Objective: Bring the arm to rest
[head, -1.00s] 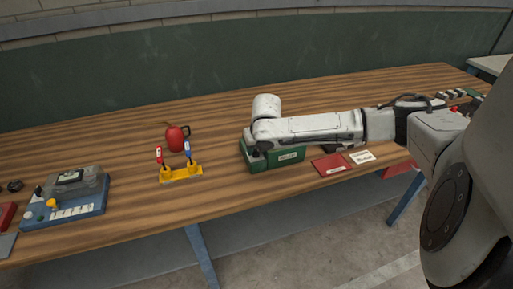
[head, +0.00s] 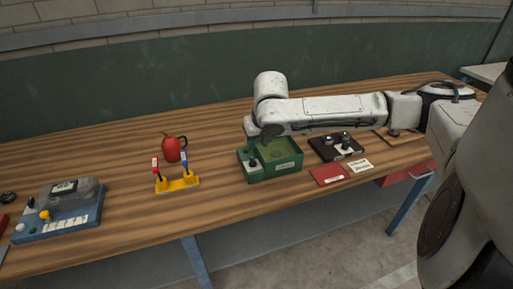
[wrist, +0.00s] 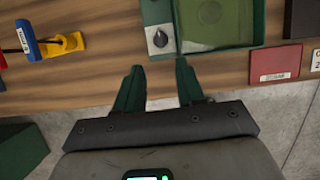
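My white arm (head: 330,108) reaches in from the right over the bench and bends down at its left end. The dark tip of the arm is above the back of the green box in the head view; the fingers cannot be made out there. In the wrist view my gripper (wrist: 159,67) shows two dark green fingers spread apart, with nothing between them. The fingers point toward the near side of the green box (wrist: 216,51), with its black knob in view. The open green box (head: 282,174) sits on the bench below the arm.
On the wooden bench (head: 110,150) stand a blue device (head: 60,222), a yellow stand (head: 178,185) with red and blue handled parts, a red oil can (head: 173,148), a black device (head: 337,150) and a red card (head: 329,174). Open air lies above the left half.

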